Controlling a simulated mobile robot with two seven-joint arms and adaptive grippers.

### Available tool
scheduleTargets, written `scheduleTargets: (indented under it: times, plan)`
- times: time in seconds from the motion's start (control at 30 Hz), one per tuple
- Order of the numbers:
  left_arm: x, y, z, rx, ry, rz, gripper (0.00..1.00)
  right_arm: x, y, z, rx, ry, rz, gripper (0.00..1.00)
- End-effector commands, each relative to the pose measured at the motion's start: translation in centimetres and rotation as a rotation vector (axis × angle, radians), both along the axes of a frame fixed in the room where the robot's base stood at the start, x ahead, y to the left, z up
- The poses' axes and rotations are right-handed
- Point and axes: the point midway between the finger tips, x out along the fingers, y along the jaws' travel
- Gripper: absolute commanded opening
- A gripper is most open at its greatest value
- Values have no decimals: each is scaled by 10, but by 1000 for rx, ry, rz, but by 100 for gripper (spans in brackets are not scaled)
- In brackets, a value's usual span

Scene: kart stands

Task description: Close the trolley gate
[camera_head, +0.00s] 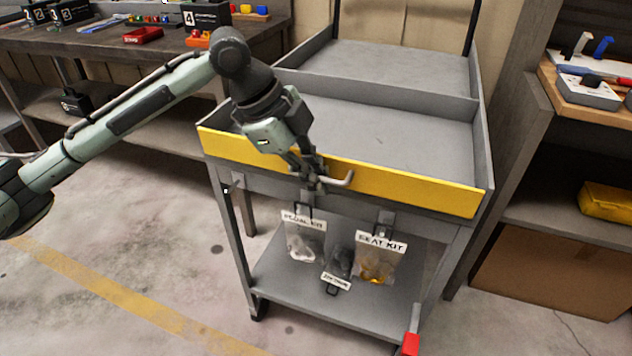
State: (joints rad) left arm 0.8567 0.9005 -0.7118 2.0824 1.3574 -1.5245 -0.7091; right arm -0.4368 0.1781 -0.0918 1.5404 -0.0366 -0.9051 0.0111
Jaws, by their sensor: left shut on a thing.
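The trolley (385,130) is a grey cart in the middle of the head view, with an upper tray split by a divider and a lower shelf. Its gate (415,190) is a yellow panel along the near side of the tray, standing upright. A light metal handle (340,181) sticks out from the gate's face. My left gripper (315,180) comes in from the left over the gate, points down and is shut on the handle. The fingers hide part of the handle. My right gripper is not in view.
Bags labelled pedal kit (303,240) and seat kit (377,262) hang under the tray. A dark workbench (90,40) with small parts stands behind left. A shelf unit (545,205) stands close to the trolley's right. The floor at left is clear.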

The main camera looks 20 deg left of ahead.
Motion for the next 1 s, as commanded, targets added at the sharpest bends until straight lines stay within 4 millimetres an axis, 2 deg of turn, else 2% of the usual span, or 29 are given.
scheduleTargets:
  times: [0.27, 0.7, 0.73, 0.8, 1.0]
  plan:
    - [3, 0, 1, 3, 71, 1, 0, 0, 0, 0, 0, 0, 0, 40]
    - [4, 0, 1, 4, 78, 3, 0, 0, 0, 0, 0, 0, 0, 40]
    - [4, 0, 1, 4, 78, 3, 10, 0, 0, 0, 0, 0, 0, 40]
    - [4, 0, 1, 3, 78, 3, 17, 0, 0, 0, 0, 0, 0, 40]
    - [3, 0, 2, 3, 77, 2, 17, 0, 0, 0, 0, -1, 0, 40]
